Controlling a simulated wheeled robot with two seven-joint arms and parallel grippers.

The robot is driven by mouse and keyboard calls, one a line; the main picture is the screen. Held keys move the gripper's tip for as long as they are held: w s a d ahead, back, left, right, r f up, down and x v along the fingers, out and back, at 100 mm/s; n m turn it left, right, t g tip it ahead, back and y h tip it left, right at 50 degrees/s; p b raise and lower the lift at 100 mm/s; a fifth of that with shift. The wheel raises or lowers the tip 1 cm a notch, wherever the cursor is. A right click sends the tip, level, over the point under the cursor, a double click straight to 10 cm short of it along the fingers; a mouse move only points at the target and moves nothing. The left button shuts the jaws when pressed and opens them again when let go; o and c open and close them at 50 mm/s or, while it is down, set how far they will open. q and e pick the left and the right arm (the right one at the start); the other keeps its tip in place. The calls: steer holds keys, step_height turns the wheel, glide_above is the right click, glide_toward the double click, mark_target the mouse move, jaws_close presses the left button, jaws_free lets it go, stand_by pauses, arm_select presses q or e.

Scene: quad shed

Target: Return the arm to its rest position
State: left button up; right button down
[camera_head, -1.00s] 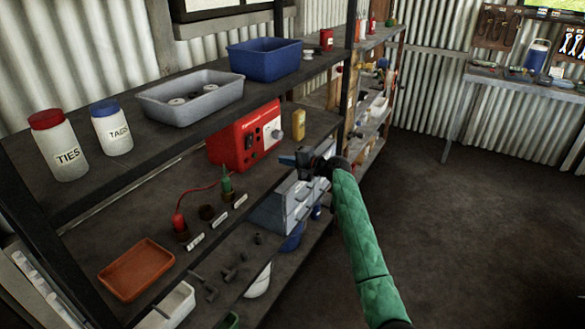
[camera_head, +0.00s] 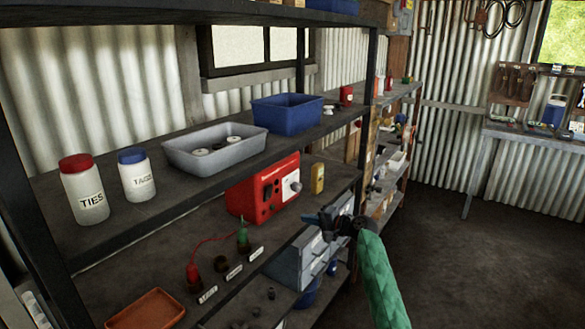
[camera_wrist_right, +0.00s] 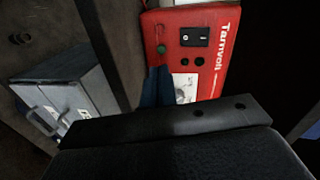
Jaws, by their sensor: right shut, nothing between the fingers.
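My right arm, in a green sleeve, comes in from the bottom right of the head view. Its gripper (camera_head: 318,220) is shut and empty, in front of the middle shelf. It appears near the red power unit (camera_head: 266,187) and above the grey drawer box (camera_head: 298,262). In the right wrist view the blue fingertips (camera_wrist_right: 156,85) show together before the red face of the power unit (camera_wrist_right: 210,50), with the grey drawer box (camera_wrist_right: 75,95) at left. I cannot tell the exact gap to the unit. My left gripper is not in view.
The upper shelf holds a TIES jar (camera_head: 84,190), a tag jar (camera_head: 136,175), a grey tray (camera_head: 178,158) and a blue bin (camera_head: 287,114). A yellow meter (camera_head: 318,178) stands beside the power unit. An orange tray (camera_head: 146,309) lies lower left. Open floor (camera_head: 450,260) is at right.

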steer(key=s+d+f+n+g+h, duration=0.1)
steer(key=s+d+f+n+h, duration=0.25)
steer(key=s+f, duration=0.45)
steer(key=s+d+f+n+h, duration=0.2)
steer(key=s+f+h, duration=0.3)
steer(key=s+f, duration=0.3)
steer(key=s+d+f+n+g+h, duration=0.1)
steer(key=s+d+f+n+h, duration=0.2)
steer(key=s+f, duration=0.45)
steer(key=s+f+g, duration=0.2)
steer(key=s+f, duration=0.5)
steer(key=s, duration=0.6)
steer(key=s+f+g, duration=0.2)
steer(key=s+f, duration=0.6)
steer(key=s, duration=0.5)
steer(key=s+f+g, duration=0.1)
steer(key=s+f, duration=0.6)
steer(key=s, duration=0.6)
steer(key=shift+s+a+f+m+g+h, duration=0.15)
steer(key=shift+a+f+m+g+h, duration=0.1)
steer(key=shift+f+m+g+h, duration=0.15)
steer(key=shift+r, duration=0.1)
